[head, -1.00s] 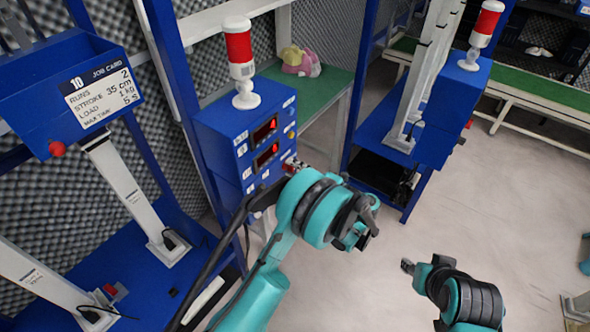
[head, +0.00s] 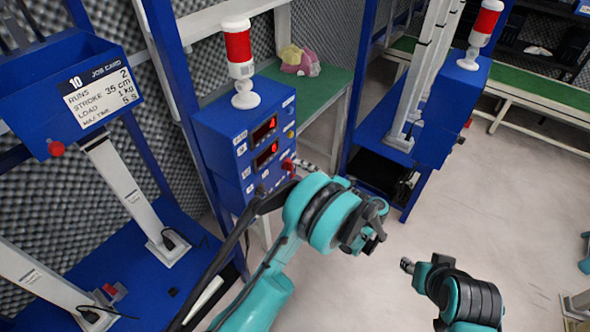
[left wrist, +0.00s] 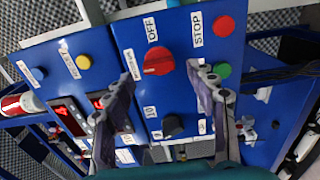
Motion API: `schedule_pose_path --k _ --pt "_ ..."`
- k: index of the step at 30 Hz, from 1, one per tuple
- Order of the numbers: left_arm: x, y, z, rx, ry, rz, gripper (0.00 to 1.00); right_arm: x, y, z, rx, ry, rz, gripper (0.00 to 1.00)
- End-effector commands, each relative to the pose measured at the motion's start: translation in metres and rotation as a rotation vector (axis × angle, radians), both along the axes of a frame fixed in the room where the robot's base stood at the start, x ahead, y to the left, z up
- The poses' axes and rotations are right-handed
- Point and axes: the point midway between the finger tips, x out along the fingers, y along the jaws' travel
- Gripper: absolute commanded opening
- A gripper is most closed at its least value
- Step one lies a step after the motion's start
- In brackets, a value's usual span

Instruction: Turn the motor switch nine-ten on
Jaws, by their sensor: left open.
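The blue control box (head: 222,165) stands left of centre in the head view. In the left wrist view its panel fills the picture, turned on its side. A red rotary knob (left wrist: 158,61) sits beside an OFF label. A black knob (left wrist: 173,124) sits lower, near a label that seems to read 10. I cannot read a nine-ten label. My left gripper (left wrist: 163,82) is open and empty, its two fingers spread either side of the red knob in the picture; contact cannot be told. In the head view its wrist partly hides it. My right gripper (head: 407,266) hangs low at right, fingers unclear.
A red STOP button (left wrist: 224,26) and a green button (left wrist: 222,70) lie beside the red knob. A red-topped lamp (head: 239,55) stands on the box. A job card box (head: 85,90) is at left. The grey floor (head: 500,200) at right is clear.

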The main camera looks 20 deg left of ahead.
Motion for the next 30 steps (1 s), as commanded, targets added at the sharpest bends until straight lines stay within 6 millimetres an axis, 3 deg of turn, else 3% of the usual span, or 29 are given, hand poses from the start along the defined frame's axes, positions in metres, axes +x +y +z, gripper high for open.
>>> schedule_pose_path --k 6,12,18,30 --pt "-0.016 -0.048 0.0 0.0 0.0 -0.004 0.57 0.0 0.0 0.0 0.0 0.0 0.0 0.4" --pt "-0.027 -0.078 0.0 0.0 0.0 -0.002 0.57 0.0 0.0 0.0 0.0 0.0 0.0 0.4" --pt "-0.031 -0.087 0.0 0.0 0.0 0.0 0.57 0.0 0.0 0.0 0.0 0.0 0.0 0.4" --pt "-0.031 -0.087 0.0 0.0 0.0 0.0 0.57 0.0 0.0 0.0 0.0 0.0 0.0 0.4"
